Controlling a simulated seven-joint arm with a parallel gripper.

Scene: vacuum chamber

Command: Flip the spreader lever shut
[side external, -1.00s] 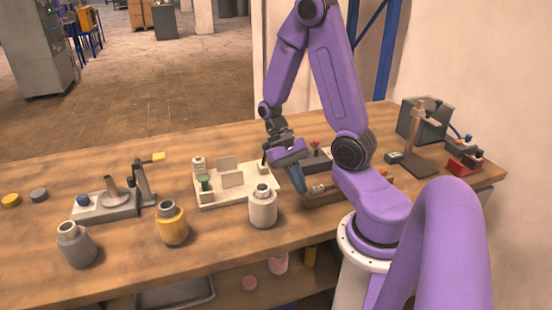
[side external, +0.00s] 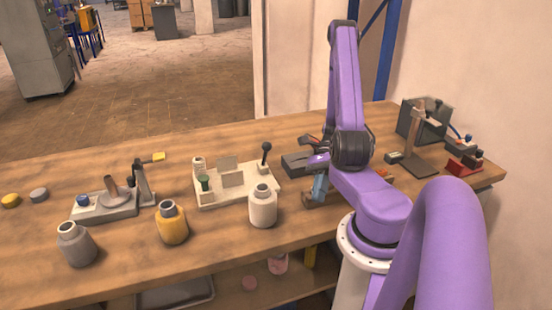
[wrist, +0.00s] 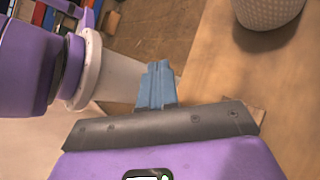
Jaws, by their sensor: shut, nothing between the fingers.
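The frames do not make clear which lever is the spreader lever. A black-knobbed lever (side external: 265,152) stands nearly upright at the right end of a cream board (side external: 235,198). Another lever with a yellow handle (side external: 153,157) sits on a grey device (side external: 104,206) at the left, its handle pointing right. My gripper (side external: 319,188) is right of the cream board, pointing down, apart from both levers. Its blue fingers are shut and empty in the wrist view (wrist: 155,85). My arm hides part of the bench behind it.
White (side external: 262,207), yellow (side external: 172,225) and grey (side external: 76,246) bottles stand along the front. A dark box (side external: 296,163) lies just behind my gripper. A stand (side external: 419,140) and a red-based device (side external: 464,165) are at the right.

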